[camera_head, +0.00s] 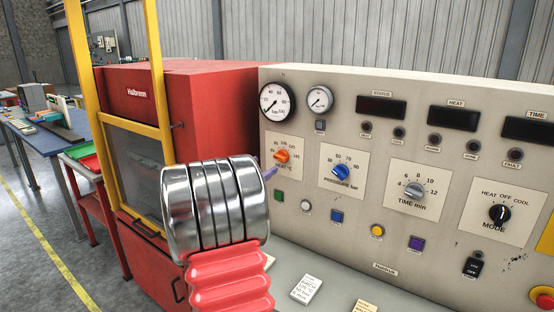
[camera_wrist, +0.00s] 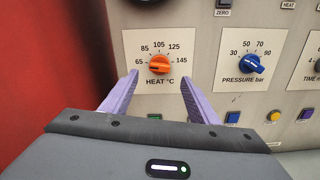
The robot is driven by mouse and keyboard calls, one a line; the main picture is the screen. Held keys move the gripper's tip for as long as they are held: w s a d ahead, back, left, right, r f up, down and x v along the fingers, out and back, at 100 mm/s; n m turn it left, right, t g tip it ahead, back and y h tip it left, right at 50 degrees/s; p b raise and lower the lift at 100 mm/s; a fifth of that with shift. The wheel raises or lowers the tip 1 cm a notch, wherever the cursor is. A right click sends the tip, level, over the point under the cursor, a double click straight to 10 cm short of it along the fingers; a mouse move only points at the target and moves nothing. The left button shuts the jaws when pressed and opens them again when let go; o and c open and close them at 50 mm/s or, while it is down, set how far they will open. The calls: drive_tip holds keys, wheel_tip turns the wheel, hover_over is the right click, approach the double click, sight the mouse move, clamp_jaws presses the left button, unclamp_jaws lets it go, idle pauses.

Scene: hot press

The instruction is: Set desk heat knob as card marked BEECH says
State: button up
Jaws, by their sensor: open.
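The orange heat knob (camera_head: 282,156) is on the upright panel of the desk, above the label HEAT °C. In the wrist view the knob (camera_wrist: 159,64) sits under a scale from 65 to 145, with 85, 105 and 125 between. Its grip bar lies roughly level; the exact setting is too small to read. My gripper (camera_wrist: 158,80) is open, its two purple fingers below and either side of the knob, apart from it. Small printed cards lie on the desk ledge; one card (camera_head: 306,290) has several lines, but I cannot read a name on it.
The blue pressure knob (camera_wrist: 254,64) is right of the heat knob. The grey time knob (camera_head: 414,190) and black mode knob (camera_head: 499,214) are farther right. Small buttons line the panel below. The red press (camera_head: 190,85) stands to the left.

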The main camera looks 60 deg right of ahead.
sight(279, 157)
drive_tip(key=d, duration=0.3)
drive_tip(key=s+d, duration=0.1)
drive_tip(key=d, duration=0.5)
drive_tip(key=shift+s, duration=0.25)
drive_tip(key=shift+c, duration=0.2)
